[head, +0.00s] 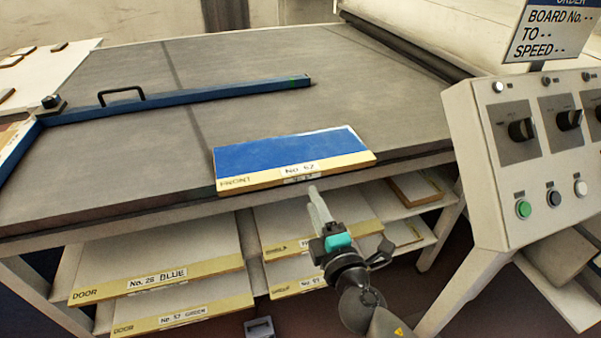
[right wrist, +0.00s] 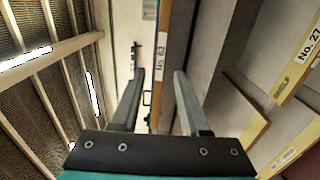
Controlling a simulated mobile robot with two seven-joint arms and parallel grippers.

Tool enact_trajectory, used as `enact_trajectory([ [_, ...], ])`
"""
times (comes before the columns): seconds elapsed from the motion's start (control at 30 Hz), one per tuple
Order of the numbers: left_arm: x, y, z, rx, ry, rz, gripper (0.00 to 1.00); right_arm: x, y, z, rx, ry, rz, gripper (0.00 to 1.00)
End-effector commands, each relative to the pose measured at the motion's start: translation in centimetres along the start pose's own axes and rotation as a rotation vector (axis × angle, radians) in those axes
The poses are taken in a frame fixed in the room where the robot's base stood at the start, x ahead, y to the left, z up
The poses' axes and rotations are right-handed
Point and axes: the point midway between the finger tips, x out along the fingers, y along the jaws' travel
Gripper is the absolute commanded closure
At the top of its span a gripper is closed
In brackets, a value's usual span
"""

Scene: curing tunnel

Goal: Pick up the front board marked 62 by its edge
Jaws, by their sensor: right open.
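The front board (head: 280,153) has a blue top and a pale yellow front edge marked FRONT and No. 62. It lies flat at the near edge of the grey table, its front edge along the table's edge. My right gripper (head: 313,190) is open and empty, its fingertips just in front of and below the board's label. In the right wrist view the board's edge with its label (right wrist: 159,66) shows ahead, in line with the gap between the open fingers (right wrist: 160,75). I cannot tell the exact distance. My left gripper is not in view.
A blue bar with a black handle (head: 200,100) lies across the grey table (head: 120,160). Shelves below hold labelled boards, including No. 26 BLUE (head: 160,280). A control panel (head: 520,150) with knobs and buttons stands at right.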

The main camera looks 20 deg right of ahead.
Motion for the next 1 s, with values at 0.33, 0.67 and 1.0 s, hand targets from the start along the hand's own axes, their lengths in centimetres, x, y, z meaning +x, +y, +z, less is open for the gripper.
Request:
enact_trajectory([
  [0.33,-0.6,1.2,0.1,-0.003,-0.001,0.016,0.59,5.2,0.1,0.0,0.003,0.0,0.001,0.55],
  [0.67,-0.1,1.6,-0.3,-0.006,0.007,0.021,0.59,8.4,-0.1,0.0,0.004,0.0,-0.002,0.55],
  [1.0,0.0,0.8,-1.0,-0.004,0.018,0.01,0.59,8.8,-0.1,0.0,0.005,0.0,-0.002,0.55],
])
